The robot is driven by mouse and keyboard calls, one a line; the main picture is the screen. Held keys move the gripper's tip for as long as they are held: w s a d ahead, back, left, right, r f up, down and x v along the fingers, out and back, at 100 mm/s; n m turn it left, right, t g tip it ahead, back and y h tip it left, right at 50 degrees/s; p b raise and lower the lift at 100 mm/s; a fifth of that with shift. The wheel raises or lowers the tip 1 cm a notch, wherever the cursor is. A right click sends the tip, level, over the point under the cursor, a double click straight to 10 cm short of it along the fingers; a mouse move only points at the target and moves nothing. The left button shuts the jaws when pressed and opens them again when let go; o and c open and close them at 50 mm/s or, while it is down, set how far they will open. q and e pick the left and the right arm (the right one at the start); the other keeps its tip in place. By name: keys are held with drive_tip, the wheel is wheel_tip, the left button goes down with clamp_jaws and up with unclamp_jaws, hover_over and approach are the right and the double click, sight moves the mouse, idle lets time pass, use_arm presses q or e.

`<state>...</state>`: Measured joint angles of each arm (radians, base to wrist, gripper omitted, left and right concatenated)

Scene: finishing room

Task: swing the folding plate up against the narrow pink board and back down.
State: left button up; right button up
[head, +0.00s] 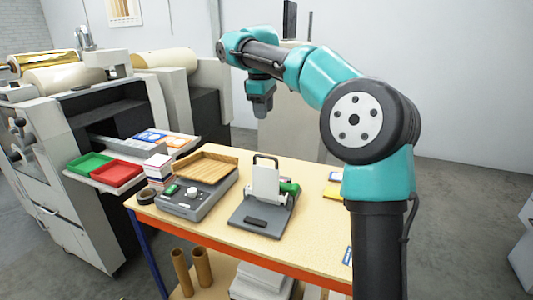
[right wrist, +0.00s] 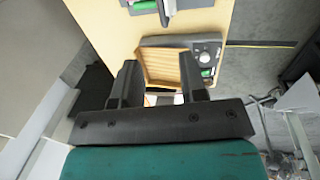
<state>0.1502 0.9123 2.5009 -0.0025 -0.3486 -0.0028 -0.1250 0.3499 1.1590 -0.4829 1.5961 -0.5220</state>
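On the table stands a small device with a dark grey base (head: 250,220). A pale, whitish plate (head: 265,183) stands upright on it, with a black loop-shaped handle (head: 266,157) at its top. I cannot make out a clearly pink board; the pale plate may hide it. A green part (head: 290,187) shows at its right side. My right gripper (head: 262,108) hangs in the air beyond the table's far edge, well apart from the device. In the right wrist view its two fingers (right wrist: 162,80) are spread with nothing between them. My left gripper is not in view.
A wooden tray (head: 206,168) on a grey unit with knobs (head: 190,201) stands left of the device. A black tape roll (head: 146,196) and a stacked box (head: 158,164) are at the left edge. Green and red trays (head: 90,164) sit on the machine.

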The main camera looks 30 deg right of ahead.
drive_tip(key=f, duration=0.5)
drive_tip(key=w+d+f, duration=0.1)
drive_tip(key=f, duration=0.4)
drive_tip(key=d+f, duration=0.1)
drive_tip(key=f, duration=0.4)
drive_tip(key=shift+w+f, duration=0.15)
drive_tip(key=shift+f, duration=0.2)
clamp_jaws()
